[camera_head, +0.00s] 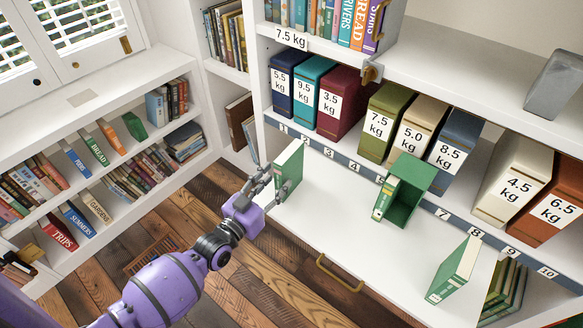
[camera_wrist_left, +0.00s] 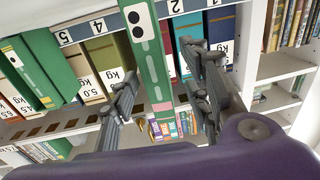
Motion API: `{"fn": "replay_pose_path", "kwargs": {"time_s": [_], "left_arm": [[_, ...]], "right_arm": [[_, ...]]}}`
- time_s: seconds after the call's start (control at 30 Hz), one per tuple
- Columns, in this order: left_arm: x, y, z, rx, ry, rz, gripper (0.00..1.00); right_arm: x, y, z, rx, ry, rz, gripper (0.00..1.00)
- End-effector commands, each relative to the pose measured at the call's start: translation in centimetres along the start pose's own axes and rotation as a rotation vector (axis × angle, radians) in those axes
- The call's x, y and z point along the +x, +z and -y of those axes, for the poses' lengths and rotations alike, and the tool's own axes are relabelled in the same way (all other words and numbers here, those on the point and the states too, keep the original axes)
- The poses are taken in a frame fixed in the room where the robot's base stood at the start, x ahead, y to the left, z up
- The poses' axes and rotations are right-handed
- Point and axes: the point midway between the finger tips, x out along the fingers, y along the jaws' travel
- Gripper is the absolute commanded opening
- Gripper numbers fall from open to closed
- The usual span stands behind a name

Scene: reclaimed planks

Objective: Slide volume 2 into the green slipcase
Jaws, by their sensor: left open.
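A thin green book (camera_head: 287,170) with a pale spine label carrying two dark dots (camera_wrist_left: 139,28) stands upright near the left end of the white shelf; I take it for volume 2. My left gripper (camera_head: 274,187) is open around it. In the left wrist view, the fingers (camera_wrist_left: 163,92) straddle the spine, with visible gaps at both sides. The green slipcase (camera_head: 414,176) stands to the right, its open side facing front, with a green volume (camera_head: 385,200) at its left side and empty space beside it. Another green volume (camera_head: 455,269) stands apart, further right. My right gripper is out of view.
A numbered strip (camera_head: 345,160) runs behind the white shelf (camera_head: 330,205). Behind it stand weight-labelled boxes, including an olive one (camera_head: 386,118) and a dark red one (camera_head: 340,100). Several books (camera_head: 508,290) stand at the lower right. The shelf between the held-around book and slipcase is clear.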

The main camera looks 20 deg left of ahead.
Motion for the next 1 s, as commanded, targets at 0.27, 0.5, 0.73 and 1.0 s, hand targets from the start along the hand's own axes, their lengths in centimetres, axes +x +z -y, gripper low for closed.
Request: {"fn": "replay_pose_path", "kwargs": {"time_s": [0.27, 0.5, 0.73, 1.0], "left_arm": [[3.6, -0.5, -0.4, 0.0, 0.001, -0.002, 0.44], [6.5, -0.4, -0.5, 0.0, 0.001, 0.001, 0.44], [6.7, -0.3, -0.5, 0.0, 0.001, 0.002, 0.44], [6.7, -0.3, -0.5, 0.0, 0.001, 0.002, 0.14]], "right_arm": [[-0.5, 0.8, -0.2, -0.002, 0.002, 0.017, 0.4], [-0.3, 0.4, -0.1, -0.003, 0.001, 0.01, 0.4], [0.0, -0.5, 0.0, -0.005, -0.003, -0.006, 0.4], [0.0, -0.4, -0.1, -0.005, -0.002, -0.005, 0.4]]}}
